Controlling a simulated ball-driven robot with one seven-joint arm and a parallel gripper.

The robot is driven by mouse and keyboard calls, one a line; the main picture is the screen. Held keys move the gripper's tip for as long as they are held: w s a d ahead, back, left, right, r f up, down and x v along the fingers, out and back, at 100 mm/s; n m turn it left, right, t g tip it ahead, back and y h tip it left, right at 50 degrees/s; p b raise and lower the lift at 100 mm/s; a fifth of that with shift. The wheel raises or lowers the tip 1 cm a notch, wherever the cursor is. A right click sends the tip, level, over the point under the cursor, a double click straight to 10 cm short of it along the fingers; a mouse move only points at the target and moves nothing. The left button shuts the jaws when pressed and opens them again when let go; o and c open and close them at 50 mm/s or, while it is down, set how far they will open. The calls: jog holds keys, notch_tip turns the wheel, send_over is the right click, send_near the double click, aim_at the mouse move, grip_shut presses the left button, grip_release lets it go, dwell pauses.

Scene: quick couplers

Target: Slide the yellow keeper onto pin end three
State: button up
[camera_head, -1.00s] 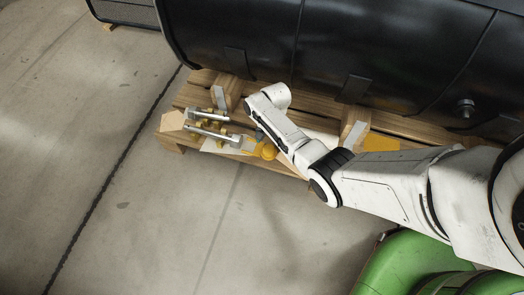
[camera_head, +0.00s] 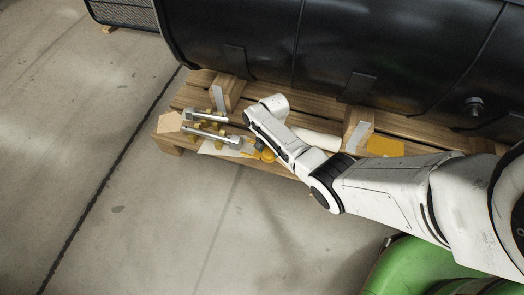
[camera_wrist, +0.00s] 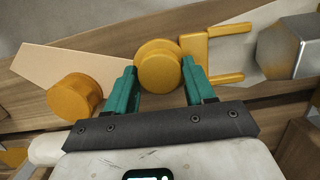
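A yellow keeper (camera_wrist: 198,50), a two-pronged fork with a round knob, shows in the wrist view. My gripper (camera_wrist: 160,72) has its teal fingers on both sides of the knob, with no gap visible. The prongs point right, toward a grey metal hex end (camera_wrist: 290,46), and stand apart from it. In the head view, metal pins (camera_head: 210,134) lie at the pallet's left end. Which is pin end three cannot be told. My gripper is mostly hidden behind my arm there. A second round yellow knob (camera_wrist: 75,98) is left of my fingers in the wrist view.
The wooden pallet (camera_head: 180,97) carries a large black tank (camera_head: 340,45) close behind my arm. Open concrete floor (camera_head: 110,200) lies left and in front.

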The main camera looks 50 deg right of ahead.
jog(key=c, duration=0.8)
jog(key=shift+r, duration=0.15)
jog(key=shift+r+p, duration=0.45)
jog(key=shift+p, duration=0.05)
notch_tip(320, 180, up, 3)
jog(key=p, duration=0.2)
jog(key=shift+d+p, duration=0.1)
jog(key=shift+p, duration=0.25)
jog(key=s+d+r+p, duration=0.2)
jog(key=s+r, duration=0.1)
jog(key=s+d+r+p, duration=0.3)
jog(key=s, duration=0.1)
jog(key=s+d+r+p, duration=0.2)
jog(key=s+d+r, duration=0.1)
jog(key=s, duration=0.1)
jog(key=shift+d+p, duration=0.25)
jog(key=shift+p, duration=0.05)
